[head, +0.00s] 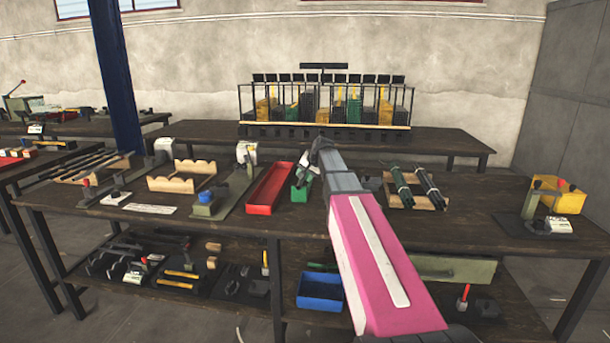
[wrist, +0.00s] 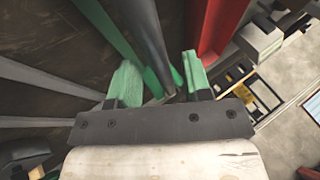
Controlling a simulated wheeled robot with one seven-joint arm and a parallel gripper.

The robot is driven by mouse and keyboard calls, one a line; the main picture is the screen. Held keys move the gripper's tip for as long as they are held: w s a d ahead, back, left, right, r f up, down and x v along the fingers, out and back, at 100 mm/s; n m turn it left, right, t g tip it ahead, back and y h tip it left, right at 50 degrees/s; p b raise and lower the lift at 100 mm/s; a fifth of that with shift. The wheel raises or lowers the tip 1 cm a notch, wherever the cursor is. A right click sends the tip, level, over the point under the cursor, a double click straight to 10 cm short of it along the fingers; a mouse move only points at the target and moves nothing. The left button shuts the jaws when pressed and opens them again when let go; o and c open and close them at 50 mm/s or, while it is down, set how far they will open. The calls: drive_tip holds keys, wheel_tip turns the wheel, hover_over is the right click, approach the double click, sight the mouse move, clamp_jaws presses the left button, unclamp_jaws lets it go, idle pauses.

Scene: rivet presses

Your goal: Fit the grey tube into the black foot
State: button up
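My gripper (head: 318,152) is over the workbench, just above a small green tray (head: 300,192). In the wrist view its two green-padded fingers (wrist: 160,80) stand apart, and I see nothing clamped between them. A dark grey rod (wrist: 148,35), possibly the grey tube, runs from the top edge down to the gap between the fingers. It narrows towards its lower end, and I cannot tell whether it touches a finger. I cannot identify the black foot with certainty.
A long red tray (head: 268,188) lies just left of the green tray; its red side also shows in the wrist view (wrist: 215,25). A wooden cradle (head: 183,178) and a green-based fixture (head: 222,196) stand further left. A yellow bin (head: 570,200) stands at the right end.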

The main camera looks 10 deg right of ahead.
drive_tip(key=v, duration=1)
drive_tip(key=shift+o, duration=0.5)
drive_tip(key=shift+s+d+r, duration=0.1)
drive_tip(key=shift+s+r, duration=0.15)
drive_tip(key=shift+r, duration=0.05)
drive_tip(key=shift+w+a, duration=0.2)
drive_tip(key=shift+a, duration=0.1)
drive_tip(key=shift+d+x, duration=0.15)
drive_tip(key=shift+x, duration=2.55)
drive_tip(key=shift+d+x, duration=0.15)
drive_tip(key=shift+x, duration=2.5)
clamp_jaws()
